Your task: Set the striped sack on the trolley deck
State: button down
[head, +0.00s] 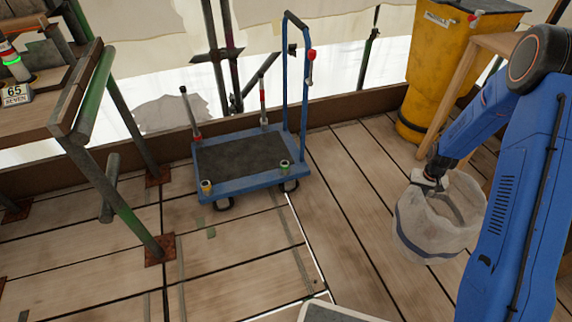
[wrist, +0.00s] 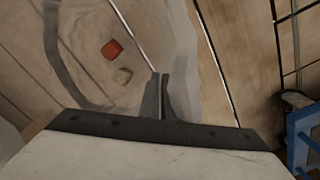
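The striped sack (head: 420,222) is a pale, see-through, open-topped bag with a dark blue band low on its side, at the right of the head view. In the wrist view I look into the sack (wrist: 90,25); a red piece and a grey piece lie inside. My gripper (head: 430,182) is at its rim, with the two fingers (wrist: 158,92) close together on the sack's edge. I cannot tell whether its bottom touches the floor. The blue trolley (head: 232,182) stands left of it, its dark deck (head: 240,155) empty; a blue corner also shows in the wrist view (wrist: 303,135).
The trolley has a tall handle (head: 286,80) at the back right, striped posts, and short corner sockets at the front. A yellow bin (head: 432,75) and wooden frame stand behind the sack. A scaffold bench (head: 75,110) stands left. Plank floor between sack and trolley is clear.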

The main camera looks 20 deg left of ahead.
aim_at(247, 156)
jog(key=k+u, duration=0.3)
jog(key=k+j+u, duration=0.1)
jog(key=u, duration=0.15)
jog(key=k+u, duration=0.1)
jog(key=u, duration=1)
jog(key=l+u, duration=0.2)
jog(key=l, duration=0.95)
jog(key=k, duration=0.05)
